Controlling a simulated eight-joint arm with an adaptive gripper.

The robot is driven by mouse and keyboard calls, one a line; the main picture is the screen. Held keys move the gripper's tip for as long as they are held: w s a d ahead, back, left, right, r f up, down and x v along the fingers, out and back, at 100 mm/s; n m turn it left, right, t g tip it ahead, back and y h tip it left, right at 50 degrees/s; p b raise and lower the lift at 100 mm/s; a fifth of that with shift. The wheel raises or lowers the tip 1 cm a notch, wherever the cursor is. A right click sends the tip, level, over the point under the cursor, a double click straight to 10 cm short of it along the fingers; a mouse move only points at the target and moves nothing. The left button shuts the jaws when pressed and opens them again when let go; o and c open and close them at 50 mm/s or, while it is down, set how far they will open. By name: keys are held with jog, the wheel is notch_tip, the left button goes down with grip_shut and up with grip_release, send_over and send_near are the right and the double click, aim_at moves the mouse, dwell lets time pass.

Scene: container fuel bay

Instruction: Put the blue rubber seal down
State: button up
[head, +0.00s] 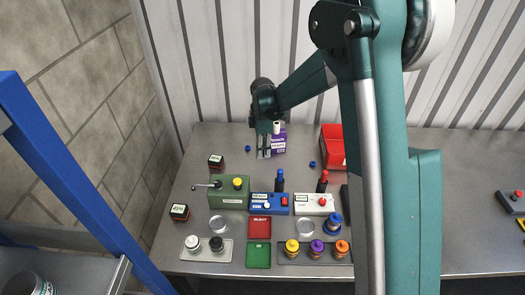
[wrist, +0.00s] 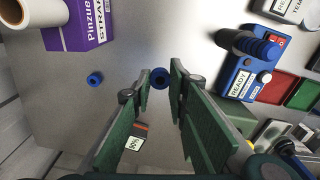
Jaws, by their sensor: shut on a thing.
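My gripper (wrist: 159,76) has its two green fingers close together on the blue rubber seal (wrist: 159,79), a small dark blue ring seen between the fingertips in the wrist view. In the head view my gripper (head: 263,153) points down over the back of the grey bench, just in front of and left of the purple box (head: 280,141); the held seal cannot be made out there. A similar blue ring (head: 248,148) lies on the bench left of my gripper and also shows in the wrist view (wrist: 95,79). Another blue ring (head: 312,163) lies near the red bin.
The purple box (wrist: 80,25) and a white roll (wrist: 35,12) stand close by. A red bin (head: 332,147) is at the back right. Bare bench (head: 215,138) lies left of my gripper.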

jog(key=shift+r, duration=0.1)
dwell(0.3)
jog(key=shift+r, duration=0.6)
notch_tip(320, 180, up, 4)
jog(key=shift+r, duration=0.25)
jog(key=shift+o, duration=0.2)
jog(key=w+d, duration=0.5)
jog(key=d, duration=0.5)
jog(key=w+d+b, duration=0.1)
jog(key=w+d, duration=0.3)
jog(key=d, duration=0.6)
jog(key=shift+w+d, duration=0.35)
jog(key=w+d, duration=0.1)
jog(key=d, duration=0.9)
jog(key=w+d+b, duration=0.1)
jog(key=w+d, duration=0.1)
jog(key=d, duration=0.8)
jog(key=shift+w+d+n, duration=0.3)
jog(key=shift+d, duration=0.05)
jog(key=f, duration=0.4)
jog(key=shift+d, duration=0.35)
jog(key=shift+c, duration=0.2)
jog(key=shift+f, duration=0.55)
jog(key=shift+f, duration=0.1)
jog(key=shift+f, duration=3.05)
